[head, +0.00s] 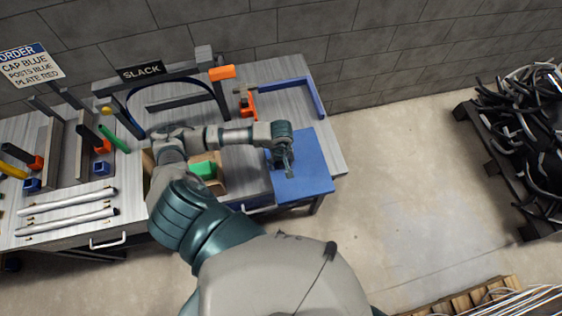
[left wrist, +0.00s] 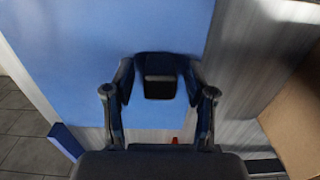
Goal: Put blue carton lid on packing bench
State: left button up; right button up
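The blue carton lid (head: 310,177) is a flat blue panel at the right end of the packing bench (head: 262,72), reaching past its front edge. Whether it rests flat on the top or sits slightly above it I cannot tell. My left gripper (head: 288,170) points down over the lid's left-middle part. In the left wrist view the lid (left wrist: 110,45) fills much of the upper left, behind the gripper (left wrist: 160,76). A dark block shows between its fingers; whether they are shut or touch the lid is unclear. My right gripper is not in view.
An open cardboard carton (head: 218,186) with a green piece inside stands left of the lid, partly behind my arm. A blue bracket (head: 318,97) and an orange clamp (head: 249,104) lie behind the lid. Floor to the right is clear up to a pallet of black cables (head: 520,130).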

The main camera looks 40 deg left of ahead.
pick_arm(q)
jog(key=shift+r, duration=0.1)
notch_tip(320, 180, up, 12)
jog(key=b, duration=0.1)
dwell(0.4)
jog(key=shift+s, duration=0.1)
dwell(0.4)
